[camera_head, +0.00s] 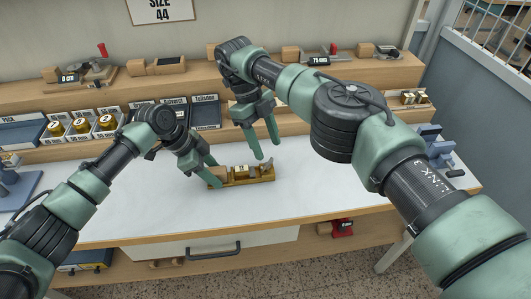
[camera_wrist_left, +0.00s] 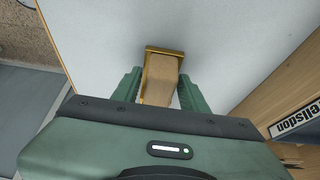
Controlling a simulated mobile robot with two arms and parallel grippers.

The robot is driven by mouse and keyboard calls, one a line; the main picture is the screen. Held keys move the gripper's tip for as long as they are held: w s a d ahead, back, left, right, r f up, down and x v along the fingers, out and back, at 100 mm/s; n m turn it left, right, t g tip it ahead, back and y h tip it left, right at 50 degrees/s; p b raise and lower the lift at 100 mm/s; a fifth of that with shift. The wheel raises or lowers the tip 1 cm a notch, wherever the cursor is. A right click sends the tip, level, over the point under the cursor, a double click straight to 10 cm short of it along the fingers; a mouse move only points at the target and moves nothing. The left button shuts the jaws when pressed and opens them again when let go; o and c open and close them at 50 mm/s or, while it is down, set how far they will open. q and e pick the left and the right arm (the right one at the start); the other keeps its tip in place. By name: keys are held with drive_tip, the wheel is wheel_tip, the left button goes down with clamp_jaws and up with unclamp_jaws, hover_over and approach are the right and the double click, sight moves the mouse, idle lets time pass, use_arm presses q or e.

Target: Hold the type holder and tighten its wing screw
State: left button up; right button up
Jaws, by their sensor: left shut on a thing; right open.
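The type holder (camera_head: 238,181) is a brass tray lying on the white bench top, with a wooden handle (camera_head: 218,173) at its left end and small type blocks in its middle. A grey part, apparently the wing screw (camera_head: 267,163), is at its right end. My left gripper (camera_head: 213,174) is shut on the wooden handle. In the left wrist view, the handle (camera_wrist_left: 159,82) is between the fingers and the brass end (camera_wrist_left: 164,50) is beyond them. My right gripper (camera_head: 267,150) is open and empty, fingers pointing down, close above and behind the holder's right end.
Behind stand labelled compartments with brass rolls (camera_head: 81,125) and dark type cases (camera_head: 205,113). Wooden shelves (camera_head: 180,84) with tools run along the wall. A blue device (camera_head: 430,140) stands at right. The white bench top (camera_head: 330,185) is clear around the holder.

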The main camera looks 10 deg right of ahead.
sight(267, 161)
drive_tip(key=shift+r, duration=2.2)
drive_tip(key=shift+o, duration=1.4)
drive_tip(key=f+t+y, duration=0.1)
drive_tip(key=f, duration=0.2)
drive_tip(key=f+t+y, duration=0.1)
drive_tip(key=f, duration=0.2)
drive_tip(key=f+t+y, duration=0.1)
drive_tip(key=f, duration=0.3)
drive_tip(key=shift+s+d, duration=0.2)
drive_tip(key=shift+s, duration=0.05)
